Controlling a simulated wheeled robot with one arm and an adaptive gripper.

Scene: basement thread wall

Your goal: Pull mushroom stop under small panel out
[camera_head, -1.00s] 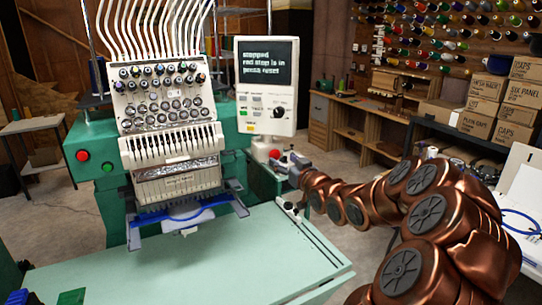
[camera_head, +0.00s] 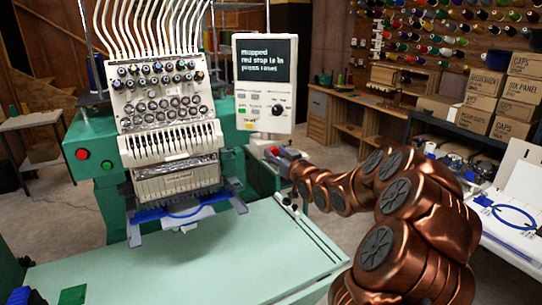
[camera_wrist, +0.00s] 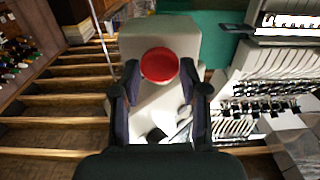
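The small panel (camera_head: 266,85) is a white control box with a dark screen, buttons and a black knob, right of the embroidery machine head. Its screen text says the red stop is in. The red mushroom stop (camera_head: 273,151) shows just below it, partly hidden by my gripper (camera_head: 284,157). In the wrist view the round red stop (camera_wrist: 160,65) sits on a pale grey box (camera_wrist: 160,35). My gripper's dark fingers (camera_wrist: 160,72) are open on either side of the red cap, with a narrow gap visible at each side.
A red button (camera_head: 82,154) and a green button (camera_head: 107,165) are on the machine's left side. The pale green machine table (camera_head: 210,260) lies in front, below my arm. A bench with a white board and blue hoop (camera_head: 513,217) stands at the right.

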